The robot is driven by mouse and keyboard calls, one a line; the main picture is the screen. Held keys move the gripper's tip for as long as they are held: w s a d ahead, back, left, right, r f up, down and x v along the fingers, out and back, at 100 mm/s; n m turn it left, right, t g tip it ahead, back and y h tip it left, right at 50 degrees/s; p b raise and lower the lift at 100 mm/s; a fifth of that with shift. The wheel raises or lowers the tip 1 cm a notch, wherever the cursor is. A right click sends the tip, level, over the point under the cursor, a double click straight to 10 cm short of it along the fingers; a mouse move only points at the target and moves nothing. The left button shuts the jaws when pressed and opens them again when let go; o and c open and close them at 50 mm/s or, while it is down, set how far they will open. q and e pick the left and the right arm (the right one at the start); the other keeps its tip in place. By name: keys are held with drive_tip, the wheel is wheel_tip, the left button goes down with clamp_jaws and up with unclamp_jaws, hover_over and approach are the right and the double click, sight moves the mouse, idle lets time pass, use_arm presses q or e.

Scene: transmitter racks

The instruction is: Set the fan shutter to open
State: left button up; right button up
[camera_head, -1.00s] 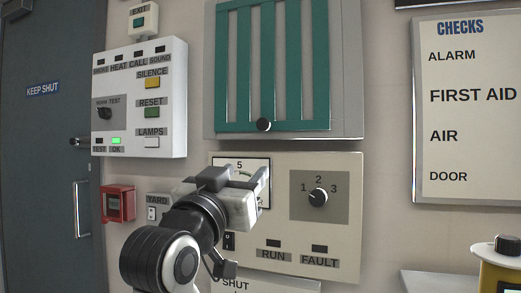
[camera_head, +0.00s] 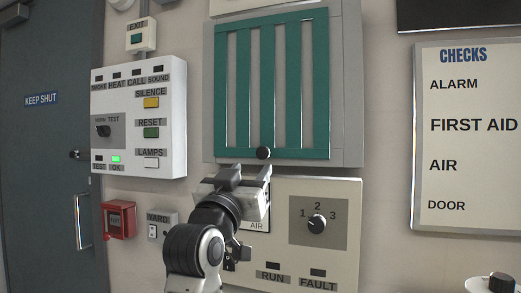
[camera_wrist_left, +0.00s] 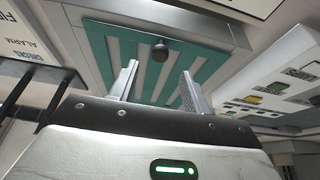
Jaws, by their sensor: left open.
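The fan shutter (camera_head: 285,85) is a green slatted panel in a grey frame on the wall, with pale gaps between its upright slats. A black round knob (camera_head: 263,153) sits at its lower edge. My left gripper (camera_head: 254,170) is open and empty just below the knob. In the left wrist view the knob (camera_wrist_left: 160,51) shows beyond and between the two open fingers (camera_wrist_left: 157,80), apart from them. The right gripper is in neither view.
Below the shutter is a panel with a 1-2-3 dial (camera_head: 317,224), partly hidden by my left arm. A white alarm box (camera_head: 139,120) is to the left, above a red call point (camera_head: 118,220). A checks board (camera_head: 470,140) hangs at the right.

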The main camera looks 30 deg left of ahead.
sight(261, 155)
use_arm(q)
drive_tip(key=p+x, duration=0.1)
drive_tip(key=x, duration=0.6)
drive_tip(key=shift+a, duration=0.1)
